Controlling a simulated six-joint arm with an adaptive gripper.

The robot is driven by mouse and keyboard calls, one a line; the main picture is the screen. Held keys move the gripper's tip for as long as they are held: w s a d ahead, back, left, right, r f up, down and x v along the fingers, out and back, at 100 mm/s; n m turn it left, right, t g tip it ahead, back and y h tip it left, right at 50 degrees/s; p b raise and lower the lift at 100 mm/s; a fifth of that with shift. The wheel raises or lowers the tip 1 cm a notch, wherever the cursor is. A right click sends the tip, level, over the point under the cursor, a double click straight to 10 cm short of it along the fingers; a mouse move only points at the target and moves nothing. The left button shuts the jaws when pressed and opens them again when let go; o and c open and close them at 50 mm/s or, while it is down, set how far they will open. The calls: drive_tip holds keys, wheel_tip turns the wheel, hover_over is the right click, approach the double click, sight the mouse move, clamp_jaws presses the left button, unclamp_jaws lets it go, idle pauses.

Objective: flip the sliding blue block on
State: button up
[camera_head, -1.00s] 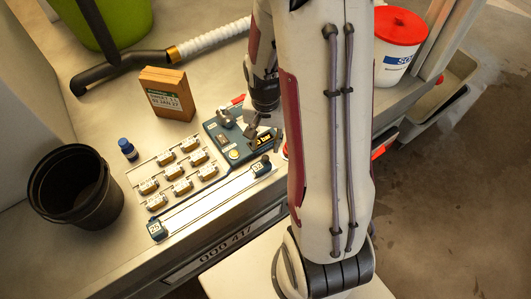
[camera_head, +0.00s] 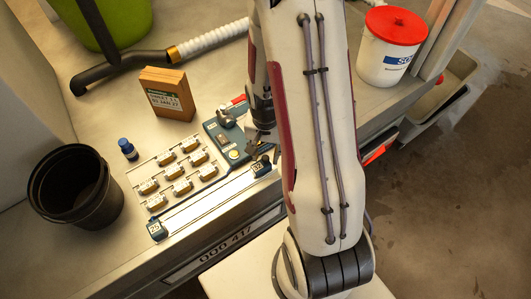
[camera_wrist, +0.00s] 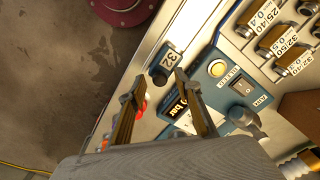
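A blue control box (camera_head: 215,131) stands on the bench and carries a yellow button (camera_wrist: 217,68), a rocker switch (camera_wrist: 242,86) and a display reading "0 bar" (camera_wrist: 178,108). A small blue block marked 32 (camera_head: 262,167) is at the right end of a pale rail (camera_head: 210,204); it also shows in the wrist view (camera_wrist: 168,59). Another blue block marked 25 (camera_head: 157,230) is at the rail's left end. My gripper (camera_wrist: 155,86) is open and empty. Its fingers are above the box's edge beside the 32 block; contact cannot be told. My arm hides part of the box.
Several labelled fittings (camera_head: 180,172) sit on a plate behind the rail. A black bucket (camera_head: 38,205), blue-capped bottle (camera_head: 128,149) and brown box (camera_head: 166,94) stand to the left. A white tub with red lid (camera_head: 386,60) stands right. The bench's front edge is close to the rail.

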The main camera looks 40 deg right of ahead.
drive_tip(key=shift+c, duration=0.5)
clamp_jaws()
drive_tip(key=a, duration=2.1)
drive_tip(key=shift+a, duration=1.25)
drive_tip(key=shift+o, duration=0.5)
unclamp_jaws()
